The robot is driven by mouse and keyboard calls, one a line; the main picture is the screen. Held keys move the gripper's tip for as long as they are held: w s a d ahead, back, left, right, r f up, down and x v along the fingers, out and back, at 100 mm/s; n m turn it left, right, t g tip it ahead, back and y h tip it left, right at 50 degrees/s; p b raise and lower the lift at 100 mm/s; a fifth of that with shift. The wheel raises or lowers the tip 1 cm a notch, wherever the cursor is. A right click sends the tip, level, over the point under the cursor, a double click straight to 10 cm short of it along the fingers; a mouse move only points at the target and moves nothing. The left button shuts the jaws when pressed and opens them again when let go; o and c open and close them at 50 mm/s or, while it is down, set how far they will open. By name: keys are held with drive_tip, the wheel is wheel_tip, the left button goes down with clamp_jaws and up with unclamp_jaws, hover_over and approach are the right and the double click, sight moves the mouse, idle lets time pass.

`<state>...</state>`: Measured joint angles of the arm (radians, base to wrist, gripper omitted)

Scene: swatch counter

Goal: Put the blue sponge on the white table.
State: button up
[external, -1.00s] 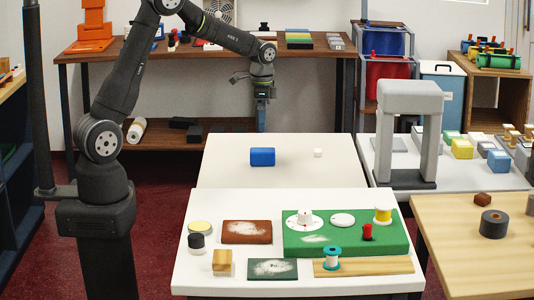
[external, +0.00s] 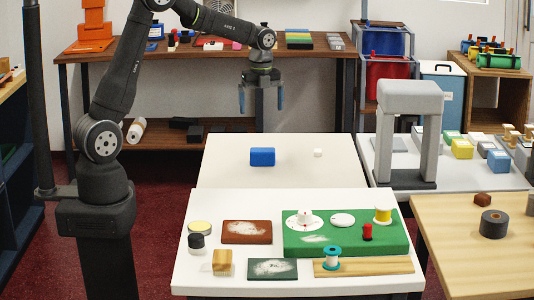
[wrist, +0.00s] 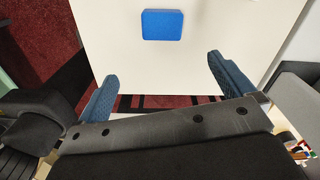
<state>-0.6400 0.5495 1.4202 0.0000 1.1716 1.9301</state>
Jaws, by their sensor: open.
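The blue sponge (external: 262,157) lies flat on the white table (external: 225,173) behind the front white worktop. In the wrist view the sponge (wrist: 163,25) rests on the bare white surface near the top of the picture. My gripper (external: 261,110) is open and empty.
A grey arch (external: 408,90) stands to the right. The front worktop (external: 190,275) holds a green board (external: 290,243), spools and several pads. A wooden shelf bench (external: 190,52) stands behind my gripper.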

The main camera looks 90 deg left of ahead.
drive_tip(key=m, duration=0.3)
approach(263, 150)
drive_tip(key=f, duration=0.3)
drive_tip(key=d+f, duration=0.1)
drive_tip(key=f, duration=0.1)
drive_tip(key=shift+s+f, duration=0.15)
drive_tip(key=shift+s, duration=0.15)
drive_tip(key=shift+w+a+f, duration=0.1)
drive_tip(key=shift+a+f, duration=0.05)
drive_tip(key=shift+f, duration=1.2)
drive_tip(key=shift+w+a+f, duration=0.1)
drive_tip(key=shift+a+f, duration=0.05)
drive_tip(key=shift+f, duration=1.2)
drive_tip(key=c, duration=1.1)
drive_tip(key=shift+r, duration=0.15)
